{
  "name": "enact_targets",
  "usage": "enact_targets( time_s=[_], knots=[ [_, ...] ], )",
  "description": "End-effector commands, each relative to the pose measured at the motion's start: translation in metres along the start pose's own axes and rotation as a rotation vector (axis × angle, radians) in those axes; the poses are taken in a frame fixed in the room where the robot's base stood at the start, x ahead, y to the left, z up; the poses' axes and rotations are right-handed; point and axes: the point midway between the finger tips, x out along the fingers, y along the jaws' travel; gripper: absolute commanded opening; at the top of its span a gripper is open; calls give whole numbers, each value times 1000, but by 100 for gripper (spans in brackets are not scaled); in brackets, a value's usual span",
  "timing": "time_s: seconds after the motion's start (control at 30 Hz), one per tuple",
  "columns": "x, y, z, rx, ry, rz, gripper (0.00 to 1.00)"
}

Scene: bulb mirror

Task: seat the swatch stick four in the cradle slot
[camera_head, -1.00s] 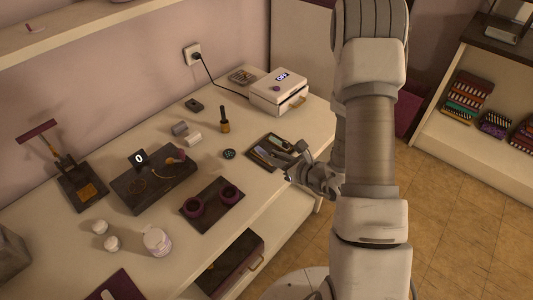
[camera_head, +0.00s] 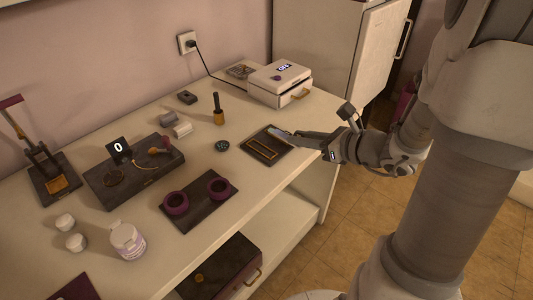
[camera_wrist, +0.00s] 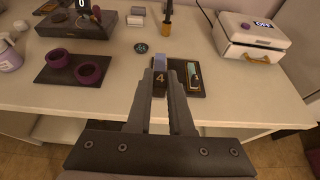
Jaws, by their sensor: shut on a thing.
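My gripper (camera_head: 303,140) is shut on the swatch stick four, whose bluish end (camera_head: 279,134) sticks out over the dark tray (camera_head: 282,157). In the wrist view the stick (camera_wrist: 159,79) stands between the fingertips (camera_wrist: 161,90), with a "4" on its dark part and a blue far end (camera_wrist: 160,62). The tray also shows there (camera_wrist: 183,92), with a gold-edged rectangular shape (camera_wrist: 193,75) right of the stick, showing teal and pale colour. I cannot tell whether this is the cradle slot, or whether the stick touches the tray.
A white box with a lit display (camera_head: 280,82) stands behind the tray. A dark bottle (camera_head: 218,108) and a small round disc (camera_head: 222,145) are to the left. Two purple cups (camera_head: 176,203) sit on a dark mat. The table's front edge is close below the gripper.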

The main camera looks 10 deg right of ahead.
Motion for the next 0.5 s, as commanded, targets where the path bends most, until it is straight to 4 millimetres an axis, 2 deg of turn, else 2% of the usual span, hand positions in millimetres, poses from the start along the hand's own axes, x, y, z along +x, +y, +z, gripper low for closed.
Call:
enact_targets(
  time_s=[0.1, 0.3, 0.5],
  knots=[
    [35, -1, -9, 0, 1, 7, 0],
    [86, -6, -16, 0, 0, 5, 0],
    [112, -10, -18, 0, 0, 2, 0]
  ],
)
